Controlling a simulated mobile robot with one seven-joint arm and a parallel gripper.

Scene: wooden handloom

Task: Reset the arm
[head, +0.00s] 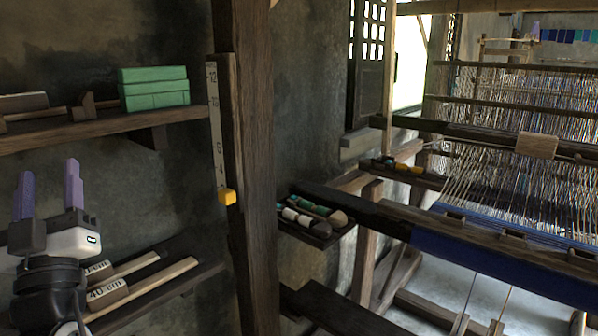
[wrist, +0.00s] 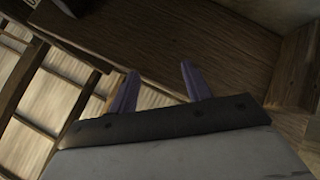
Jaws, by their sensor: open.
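My gripper (head: 48,190) is at the lower left of the head view, with its two purple fingers pointing up. The fingers are apart and nothing is between them. It stands in front of the wall, below the upper shelf and near the lower shelf. In the wrist view my gripper (wrist: 155,88) also shows its two purple fingers spread and empty, with dark wooden boards beyond them.
A green block stack (head: 154,88) sits on the upper shelf (head: 120,125). Labelled rods (head: 110,290) lie on the lower shelf. A post (head: 250,180) carries a scale with a yellow slider (head: 228,197). The loom (head: 500,230) and a bobbin tray (head: 315,228) are at right.

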